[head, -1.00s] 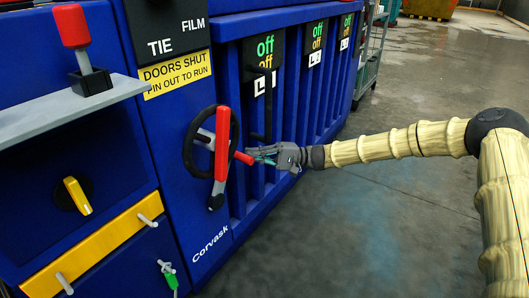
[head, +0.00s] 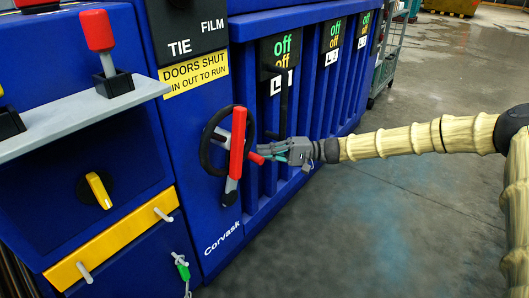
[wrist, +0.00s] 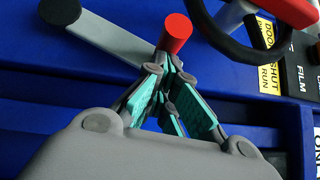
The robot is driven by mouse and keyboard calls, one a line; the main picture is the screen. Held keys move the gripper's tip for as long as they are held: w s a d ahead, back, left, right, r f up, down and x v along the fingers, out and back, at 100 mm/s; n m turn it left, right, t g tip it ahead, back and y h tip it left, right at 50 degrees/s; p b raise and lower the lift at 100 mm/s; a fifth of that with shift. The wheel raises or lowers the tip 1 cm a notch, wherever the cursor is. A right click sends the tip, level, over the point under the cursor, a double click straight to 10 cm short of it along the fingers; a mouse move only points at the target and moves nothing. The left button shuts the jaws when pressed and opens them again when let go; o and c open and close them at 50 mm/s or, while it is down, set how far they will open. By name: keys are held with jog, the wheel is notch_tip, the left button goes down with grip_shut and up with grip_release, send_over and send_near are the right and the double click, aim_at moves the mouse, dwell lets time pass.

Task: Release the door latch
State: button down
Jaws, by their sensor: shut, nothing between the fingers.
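The door latch is a long lever (head: 237,143) on the blue machine front, red above and grey with a black end below, standing nearly upright. It crosses a black handwheel (head: 204,150). A short red peg (head: 257,159) sticks out beside the lever toward my gripper (head: 266,154). In the wrist view, my gripper (wrist: 172,80) has its teal-padded fingers shut and empty, with the tips close to the red peg (wrist: 175,33). I cannot tell whether they touch. The lever's grey lower arm (wrist: 125,45) and the handwheel rim (wrist: 238,48) also show there.
A yellow label (head: 188,74) reads about doors shut and pin out. A red-knobbed control (head: 98,32) stands on a grey shelf (head: 75,118). A yellow knob (head: 98,190) and green tag (head: 182,270) are lower left. Blue ribs flank my gripper; the floor (head: 380,220) at right is clear.

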jog(key=w+d+f+p, duration=0.1)
jog(key=w+d+p, duration=0.1)
jog(key=d, duration=1)
jog(key=shift+w+d+f, duration=0.35)
jog(key=shift+w, duration=0.25)
